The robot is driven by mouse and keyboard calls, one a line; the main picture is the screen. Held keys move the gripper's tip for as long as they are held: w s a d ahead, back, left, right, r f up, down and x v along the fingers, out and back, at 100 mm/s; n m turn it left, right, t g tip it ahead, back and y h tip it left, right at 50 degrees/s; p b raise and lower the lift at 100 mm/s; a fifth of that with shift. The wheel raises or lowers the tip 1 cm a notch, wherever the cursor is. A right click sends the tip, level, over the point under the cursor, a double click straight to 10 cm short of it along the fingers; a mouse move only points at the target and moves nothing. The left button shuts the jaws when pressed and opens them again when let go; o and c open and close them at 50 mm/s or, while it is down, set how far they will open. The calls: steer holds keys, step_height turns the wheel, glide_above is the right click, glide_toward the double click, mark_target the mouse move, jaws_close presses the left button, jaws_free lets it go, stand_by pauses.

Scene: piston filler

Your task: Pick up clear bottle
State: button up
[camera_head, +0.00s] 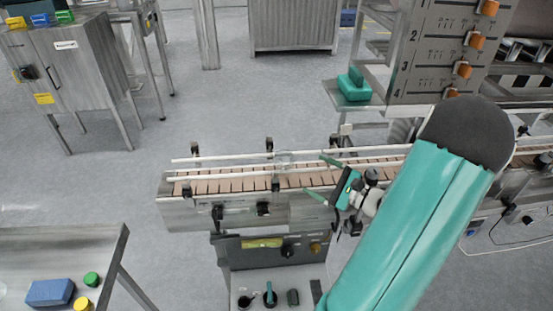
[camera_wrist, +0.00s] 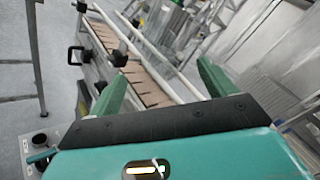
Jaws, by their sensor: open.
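A faint, see-through shape that looks like the clear bottle (camera_head: 283,158) stands on the brown-slatted conveyor (camera_head: 225,186) in the head view. Its outline is hard to make out. My gripper (camera_head: 322,178) is over the conveyor, to the right of the bottle, with its two green fingers spread and pointing left towards it. The fingers are apart from the bottle and nothing is between them. In the wrist view the open gripper (camera_wrist: 160,88) faces along the belt (camera_wrist: 148,84); glassy shapes beyond the fingers are too blurred to tell apart.
White guide rails (camera_head: 215,158) run along both belt edges, with black clamps on posts. A control panel (camera_head: 275,248) with knobs sits in front below the belt. A panel with orange knobs (camera_head: 440,50) stands at right. A table (camera_head: 60,245) at lower left holds a blue block (camera_head: 50,292).

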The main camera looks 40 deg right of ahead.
mark_target(284, 159)
steer(key=shift+x, duration=6.25)
steer(key=shift+r, duration=0.1)
steer(key=c, duration=1.1)
steer(key=shift+r, duration=0.1)
steer(key=shift+c, duration=0.2)
